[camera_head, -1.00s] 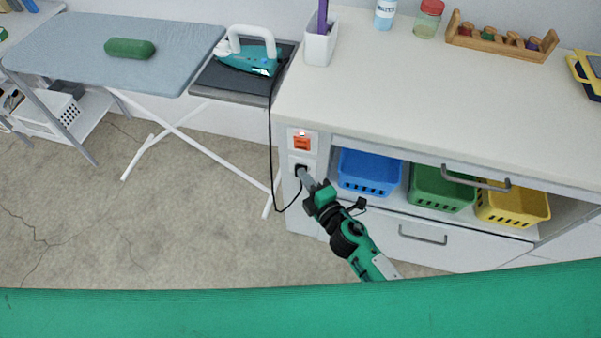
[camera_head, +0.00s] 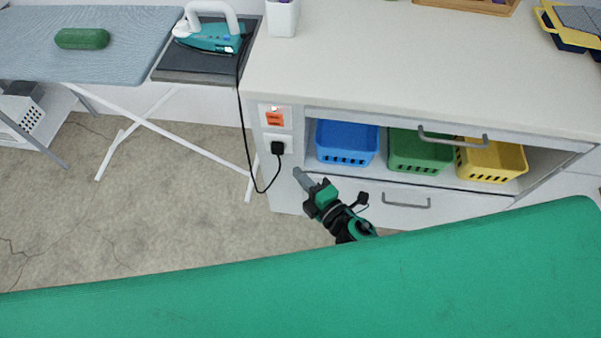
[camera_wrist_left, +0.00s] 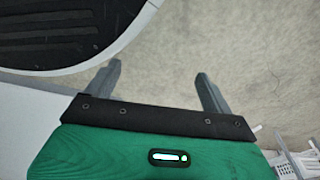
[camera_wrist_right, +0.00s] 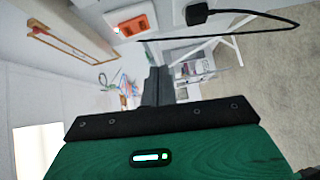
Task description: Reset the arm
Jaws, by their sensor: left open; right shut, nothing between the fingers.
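My right gripper (camera_head: 302,178) is in front of the white cabinet, below and right of the black plug (camera_head: 278,147). It is shut with nothing in it, and its closed fingers also show in the right wrist view (camera_wrist_right: 158,85). The plug sits in the lower wall socket on the cabinet's side panel, apart from the gripper. Above it is an orange switch (camera_head: 275,119) with a small light. My left gripper (camera_wrist_left: 160,82) shows only in its wrist view, open and empty over the floor.
A white counter (camera_head: 400,60) holds blue (camera_head: 347,142), green (camera_head: 420,152) and yellow (camera_head: 490,160) baskets on its shelf. An iron (camera_head: 212,36) stands on the ironing board's end, its cord hanging to the plug.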

